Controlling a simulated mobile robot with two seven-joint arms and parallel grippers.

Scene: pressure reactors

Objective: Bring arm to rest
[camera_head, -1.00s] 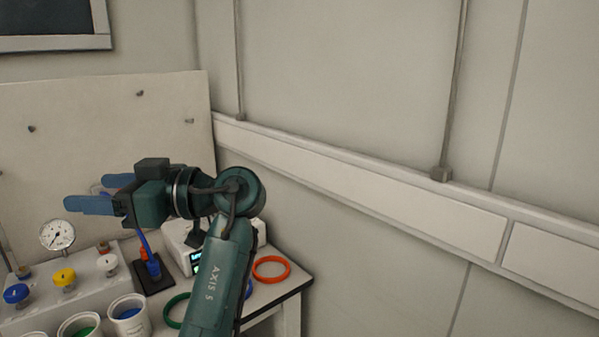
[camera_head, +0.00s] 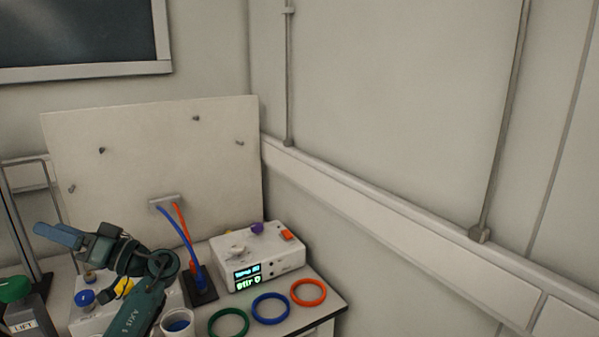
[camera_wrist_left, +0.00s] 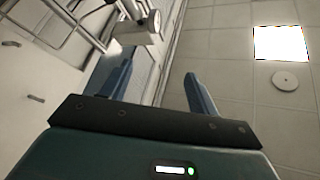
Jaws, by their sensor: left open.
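My left gripper (camera_head: 52,234) is at the left of the head view, with its blue fingers pointing left. My dark green arm comes up to it from the bottom edge. The gripper is in the air in front of the white panel, above the left part of the bench. In the left wrist view the gripper (camera_wrist_left: 160,76) has its two blue fingers apart with nothing between them. That view looks up past the fingers to the ceiling and a lit square panel. My right gripper is in neither view.
A white stirrer unit (camera_head: 262,256) with a lit display stands on the bench. Green (camera_head: 211,323), blue (camera_head: 254,309) and orange (camera_head: 294,296) rings lie before it. A blue and an orange tube (camera_head: 184,229) rise from a dark stand. A dark container (camera_head: 30,312) is far left.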

